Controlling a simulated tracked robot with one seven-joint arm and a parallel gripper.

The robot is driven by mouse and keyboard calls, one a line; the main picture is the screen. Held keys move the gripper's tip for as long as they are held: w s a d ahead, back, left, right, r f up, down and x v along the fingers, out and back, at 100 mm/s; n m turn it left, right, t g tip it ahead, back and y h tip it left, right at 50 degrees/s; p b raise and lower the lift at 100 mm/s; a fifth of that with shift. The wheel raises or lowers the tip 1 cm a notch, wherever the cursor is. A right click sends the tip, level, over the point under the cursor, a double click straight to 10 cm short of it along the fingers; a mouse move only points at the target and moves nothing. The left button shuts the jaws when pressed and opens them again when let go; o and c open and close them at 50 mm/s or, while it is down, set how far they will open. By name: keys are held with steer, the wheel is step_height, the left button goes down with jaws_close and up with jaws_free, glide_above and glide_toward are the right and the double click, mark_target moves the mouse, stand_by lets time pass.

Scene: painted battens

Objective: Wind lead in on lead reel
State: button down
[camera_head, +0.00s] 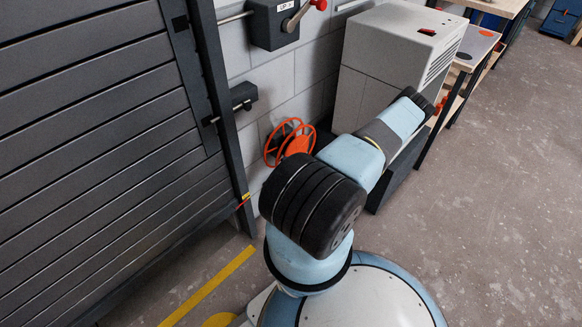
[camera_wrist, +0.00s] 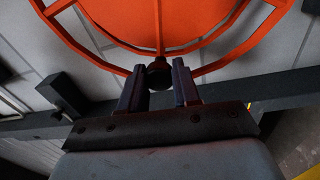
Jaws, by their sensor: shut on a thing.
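The orange lead reel (camera_head: 297,144) stands by the block wall, to the right of the shutter, in the head view; my arm covers part of that area. In the wrist view the reel's orange disc and spoked rim (camera_wrist: 190,18) fill the top. My gripper (camera_wrist: 160,82) is just below the rim there, its two dark fingers on either side of a small dark knob (camera_wrist: 159,73) on the reel. The gripper is shut on this knob. In the head view the gripper is hidden behind my arm. I cannot make out the lead on the reel.
A dark slatted shutter (camera_head: 90,130) fills the left, with a small red and yellow piece (camera_head: 244,200) at its edge. A lever box (camera_head: 272,22) is on the wall. A grey cabinet (camera_head: 385,50) and benches stand right of the reel. The floor (camera_head: 500,200) at right is clear.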

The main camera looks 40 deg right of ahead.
steer(key=shift+w+d+r, duration=0.1)
steer(key=shift+w+d, duration=0.15)
steer(key=shift+w, duration=0.1)
steer(key=c, duration=1.2)
jaws_free()
steer(key=o, duration=0.4)
steer(key=shift+s+a, duration=0.1)
steer(key=shift+a, duration=0.05)
steer(key=shift+s, duration=0.2)
steer(key=s, duration=0.4)
steer(key=s+d, duration=0.1)
steer(key=s, duration=0.4)
steer(key=s+f, duration=0.1)
steer(key=s, duration=0.3)
steer(key=shift+s+d, duration=0.2)
steer(key=shift+d, duration=0.2)
